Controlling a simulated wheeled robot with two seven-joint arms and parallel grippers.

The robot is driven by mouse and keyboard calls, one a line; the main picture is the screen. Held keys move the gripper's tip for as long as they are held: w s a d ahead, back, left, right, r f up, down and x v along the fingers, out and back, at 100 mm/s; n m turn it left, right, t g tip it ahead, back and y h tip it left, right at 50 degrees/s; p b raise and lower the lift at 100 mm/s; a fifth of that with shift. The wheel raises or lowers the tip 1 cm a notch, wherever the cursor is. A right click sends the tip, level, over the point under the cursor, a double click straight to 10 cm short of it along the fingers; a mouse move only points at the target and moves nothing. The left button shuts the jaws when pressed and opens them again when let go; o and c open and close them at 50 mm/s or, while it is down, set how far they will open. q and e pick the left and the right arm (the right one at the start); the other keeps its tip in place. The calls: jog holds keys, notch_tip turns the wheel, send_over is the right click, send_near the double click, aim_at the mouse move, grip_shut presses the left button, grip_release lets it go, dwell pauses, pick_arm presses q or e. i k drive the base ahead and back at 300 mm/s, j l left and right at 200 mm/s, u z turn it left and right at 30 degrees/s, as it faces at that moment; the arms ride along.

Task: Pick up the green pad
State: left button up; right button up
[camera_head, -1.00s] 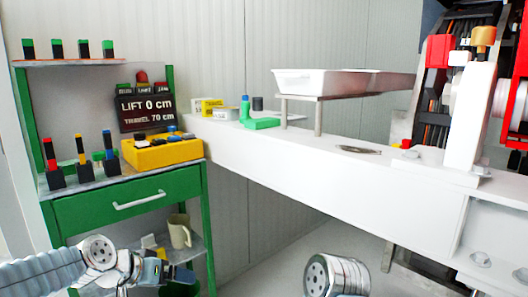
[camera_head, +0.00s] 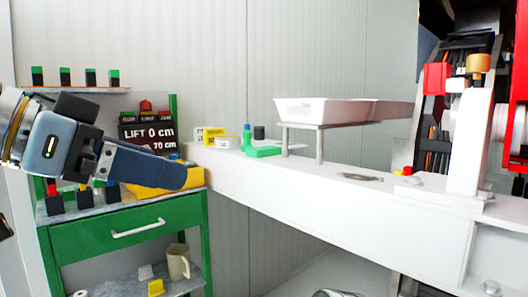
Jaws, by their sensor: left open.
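The green pad (camera_head: 264,151) lies flat on the white beam (camera_head: 330,187), beside a small green bottle with a blue cap (camera_head: 246,139) and left of the raised white tray's legs. My left gripper (camera_head: 180,177) is raised at the left, in front of the green cart, and points right. It is open, with nothing seen in it, and stands well apart from the pad. Its fingers overlap in this view, so the gap does not show. My right gripper is not in view; only a bit of metal shows at the bottom edge.
A white tray (camera_head: 322,109) on metal legs stands just right of the pad. Yellow and white boxes (camera_head: 214,137) and a dark cylinder (camera_head: 259,132) are near it. The green cart (camera_head: 135,228) holds a yellow block, a sign and a mug (camera_head: 178,262). Red machinery stands at right.

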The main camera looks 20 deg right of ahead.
aim_at(260, 152)
jog(key=i+l, duration=0.5)
jog(key=i, duration=0.15)
jog(key=i+l, duration=0.45)
jog(key=i, duration=0.25)
